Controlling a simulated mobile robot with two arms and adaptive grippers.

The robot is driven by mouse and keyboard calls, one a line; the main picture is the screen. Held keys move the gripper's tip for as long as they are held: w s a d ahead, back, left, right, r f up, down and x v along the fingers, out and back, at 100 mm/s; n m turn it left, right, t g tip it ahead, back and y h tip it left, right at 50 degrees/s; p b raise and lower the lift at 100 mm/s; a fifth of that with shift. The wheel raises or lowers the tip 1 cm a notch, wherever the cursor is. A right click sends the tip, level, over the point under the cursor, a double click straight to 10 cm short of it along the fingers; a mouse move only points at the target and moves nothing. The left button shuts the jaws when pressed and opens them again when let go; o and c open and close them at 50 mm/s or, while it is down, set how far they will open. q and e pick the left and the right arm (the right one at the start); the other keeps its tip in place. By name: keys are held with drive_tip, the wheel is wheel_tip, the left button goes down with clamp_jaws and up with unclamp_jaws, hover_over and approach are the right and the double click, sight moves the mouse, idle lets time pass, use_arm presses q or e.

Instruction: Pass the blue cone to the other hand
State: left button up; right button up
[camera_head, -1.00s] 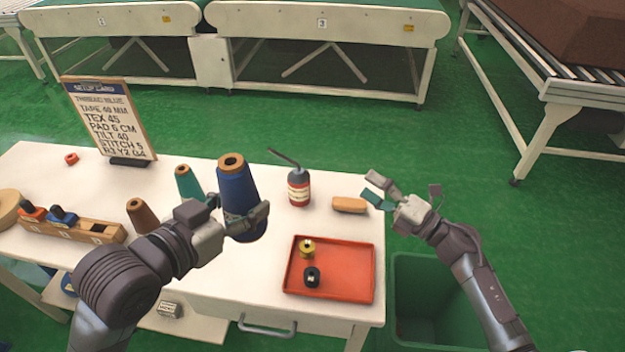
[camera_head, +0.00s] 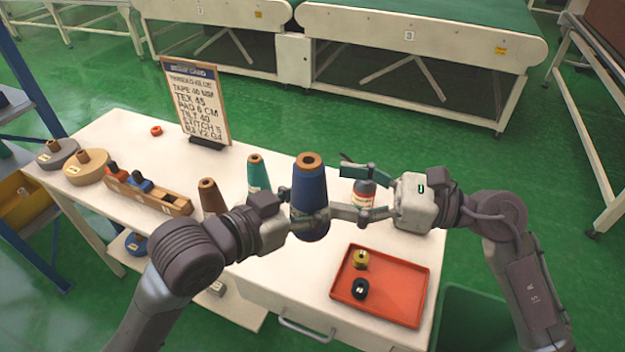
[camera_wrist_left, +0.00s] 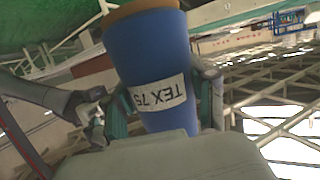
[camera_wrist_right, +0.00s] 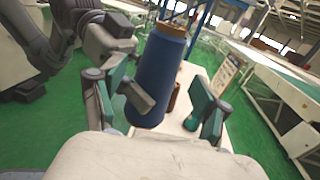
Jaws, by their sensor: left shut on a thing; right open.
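The blue cone (camera_head: 309,188), a thread cone with a brown top, is upright above the white table in the head view. My left gripper (camera_head: 306,222) is shut on its lower part. In the left wrist view the cone (camera_wrist_left: 150,62) shows a white "TEX 75" label between the left fingers. My right gripper (camera_head: 344,193) is open just right of the cone, its fingers pointing at it. In the right wrist view the cone (camera_wrist_right: 158,78) appears between the open right fingers; I cannot tell whether they touch it.
Teal (camera_head: 258,174) and brown (camera_head: 210,198) cones stand on the white table (camera_head: 110,140) to the left. A bottle (camera_head: 365,192) is partly hidden behind my right gripper. A red tray (camera_head: 400,290) with two bobbins lies at front right. A setup card (camera_head: 197,105) stands at the back.

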sight(303, 182)
drive_tip(key=a, duration=0.3)
drive_tip(key=w+a, duration=0.1)
drive_tip(key=a, duration=0.2)
drive_tip(key=shift+w+a, duration=0.15)
drive_tip(key=shift+a, duration=0.25)
clamp_jaws()
use_arm(q)
drive_tip(key=o, duration=1.5)
drive_tip(key=shift+c, duration=0.2)
